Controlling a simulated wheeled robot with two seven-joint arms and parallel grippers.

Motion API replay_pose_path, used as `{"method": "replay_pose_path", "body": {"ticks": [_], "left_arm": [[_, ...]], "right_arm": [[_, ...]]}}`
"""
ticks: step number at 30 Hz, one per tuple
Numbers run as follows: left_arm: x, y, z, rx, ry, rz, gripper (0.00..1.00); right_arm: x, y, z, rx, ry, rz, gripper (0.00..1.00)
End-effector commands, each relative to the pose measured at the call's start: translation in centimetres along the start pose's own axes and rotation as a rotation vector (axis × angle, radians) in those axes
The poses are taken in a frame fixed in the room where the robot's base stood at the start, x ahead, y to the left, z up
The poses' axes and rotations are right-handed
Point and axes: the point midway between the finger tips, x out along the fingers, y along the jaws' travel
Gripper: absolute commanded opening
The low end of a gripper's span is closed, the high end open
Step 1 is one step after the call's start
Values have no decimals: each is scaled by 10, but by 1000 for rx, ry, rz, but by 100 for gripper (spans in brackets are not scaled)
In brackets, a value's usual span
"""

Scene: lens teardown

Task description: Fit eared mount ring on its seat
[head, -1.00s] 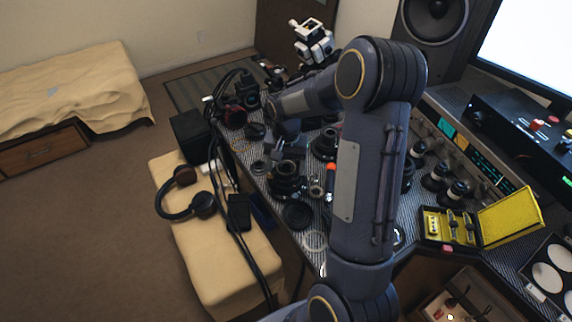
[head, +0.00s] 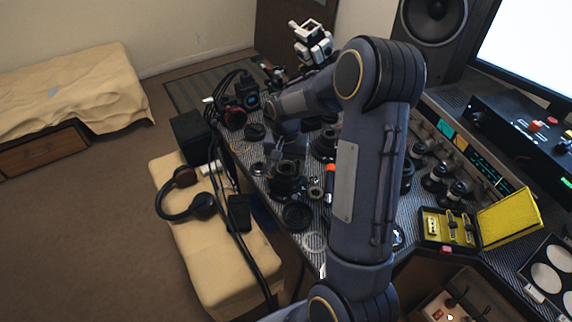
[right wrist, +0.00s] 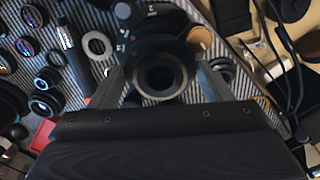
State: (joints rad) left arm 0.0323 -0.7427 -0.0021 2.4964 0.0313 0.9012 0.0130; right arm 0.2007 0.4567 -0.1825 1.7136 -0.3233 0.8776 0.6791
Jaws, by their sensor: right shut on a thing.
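My right gripper (head: 277,152) is over the left part of the workbench in the head view, just above a dark lens body (head: 288,184). In the right wrist view its two fingers (right wrist: 162,84) are on either side of a dark ring with a round opening, the eared mount ring (right wrist: 160,98), and are shut on it. Directly beyond the ring is the black lens body (right wrist: 157,24). I cannot tell whether the ring touches its seat, which is mostly hidden. The ring is too small and dark to make out in the head view. My left gripper is not in view.
An orange-and-black tool (head: 330,184) lies right of the lens body. A yellow case (head: 510,218) stands open at the right. Several lens parts crowd the bench.

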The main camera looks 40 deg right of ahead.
Motion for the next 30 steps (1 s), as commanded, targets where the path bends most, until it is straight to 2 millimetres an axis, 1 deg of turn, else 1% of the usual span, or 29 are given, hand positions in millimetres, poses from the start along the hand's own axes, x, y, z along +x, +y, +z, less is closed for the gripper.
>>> {"method": "replay_pose_path", "body": {"ticks": [6,30], "left_arm": [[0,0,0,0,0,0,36],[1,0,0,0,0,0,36]], "right_arm": [[0,0,0,55,0,0,48],[2,0,0,52,0,0,48]]}}
